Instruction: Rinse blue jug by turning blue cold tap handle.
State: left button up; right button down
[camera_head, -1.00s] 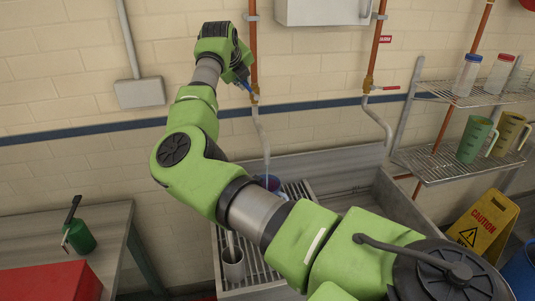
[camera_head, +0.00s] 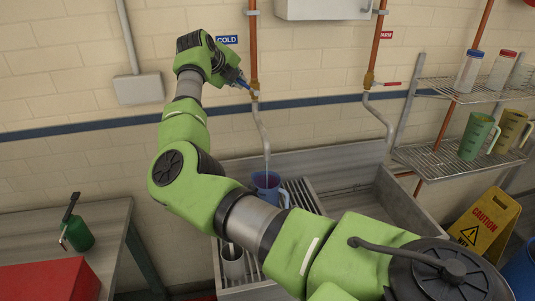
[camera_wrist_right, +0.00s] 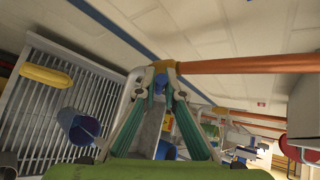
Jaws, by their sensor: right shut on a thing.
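My right gripper (camera_head: 236,80) reaches the cold tap from the left at the left copper pipe and is shut on the blue cold tap handle (camera_head: 244,83). In the right wrist view, the blue handle (camera_wrist_right: 160,82) shows between its green fingers. The blue jug (camera_head: 266,185) stands upright on the sink's slatted rack, under the cold tap's curved spout (camera_head: 262,130). A thin pale stream runs from the spout down into the jug. It also shows in the right wrist view (camera_wrist_right: 76,124). My left gripper is not in view.
The warm tap's red handle (camera_head: 391,84) is to the right. A grey cup (camera_head: 233,264) stands at the rack's left front. A wire shelf (camera_head: 432,162) with jugs and a yellow caution sign (camera_head: 486,222) are at right. A table (camera_head: 112,222) with a green can is at left.

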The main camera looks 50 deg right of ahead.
jog(key=shift+w+a+f+h, duration=0.15)
jog(key=shift+a+f+h, duration=0.2)
jog(key=shift+f, duration=0.25)
jog(key=shift+r+g, duration=0.1)
jog(key=shift+g, duration=0.2)
jog(key=shift+d, duration=0.1)
jog(key=f+n+h, duration=0.1)
jog(key=h+b, duration=0.1)
jog(key=a+f+n+h+b, duration=0.1)
jog(key=shift+w+f+n+g, duration=0.3)
jog(key=shift+w+g, duration=0.05)
jog(key=shift+g, duration=0.05)
